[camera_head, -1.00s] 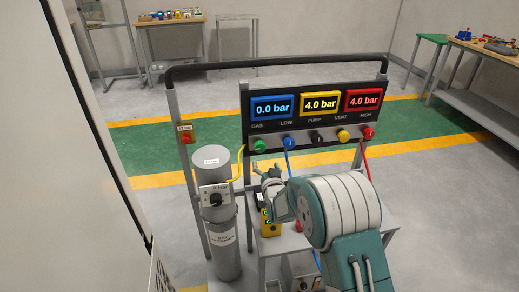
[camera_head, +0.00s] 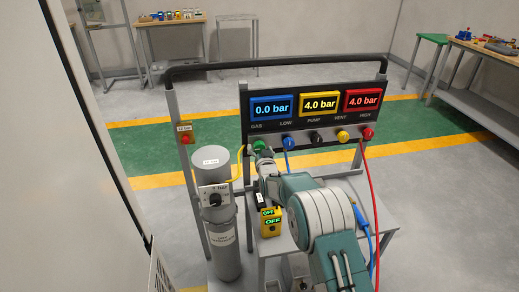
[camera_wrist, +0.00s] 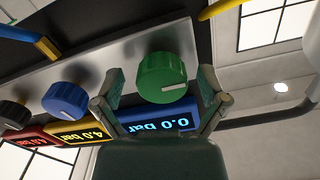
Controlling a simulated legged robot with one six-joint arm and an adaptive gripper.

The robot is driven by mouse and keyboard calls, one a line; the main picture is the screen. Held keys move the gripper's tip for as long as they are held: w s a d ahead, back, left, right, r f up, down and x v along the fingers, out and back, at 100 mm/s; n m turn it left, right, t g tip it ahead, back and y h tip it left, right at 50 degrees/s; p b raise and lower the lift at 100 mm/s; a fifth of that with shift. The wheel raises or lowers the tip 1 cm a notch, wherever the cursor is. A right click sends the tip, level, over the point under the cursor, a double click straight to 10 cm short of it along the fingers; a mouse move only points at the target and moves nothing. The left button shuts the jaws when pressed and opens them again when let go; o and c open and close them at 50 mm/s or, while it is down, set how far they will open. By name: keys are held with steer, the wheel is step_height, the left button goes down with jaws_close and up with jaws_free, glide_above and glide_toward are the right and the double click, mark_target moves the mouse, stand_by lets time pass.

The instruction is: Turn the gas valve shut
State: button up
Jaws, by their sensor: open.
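The gas valve is a green knob (camera_head: 260,145) under the GAS label at the left end of the panel (camera_head: 320,137). In the wrist view the green knob (camera_wrist: 163,79) sits between my two fingers, with a white mark on its face pointing to the right. My gripper (camera_wrist: 160,98) is open, with a finger on each side of the knob; a gap shows on both sides. In the head view my gripper (camera_head: 262,154) is right at the knob and partly covers it. The blue display (camera_head: 272,107) above reads 0.0 bar.
Blue (camera_head: 289,142), black (camera_head: 317,137), yellow (camera_head: 343,135) and red (camera_head: 368,133) knobs sit to the right on the panel. Yellow (camera_head: 320,103) and red (camera_head: 363,99) displays read 4.0 bar. A grey cylinder (camera_head: 222,240) stands left, and a yellow box (camera_head: 270,222) reading OFF is below.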

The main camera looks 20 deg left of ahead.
steer(key=shift+a, duration=0.1)
steer(key=c, duration=1.1)
steer(key=shift+c, duration=0.2)
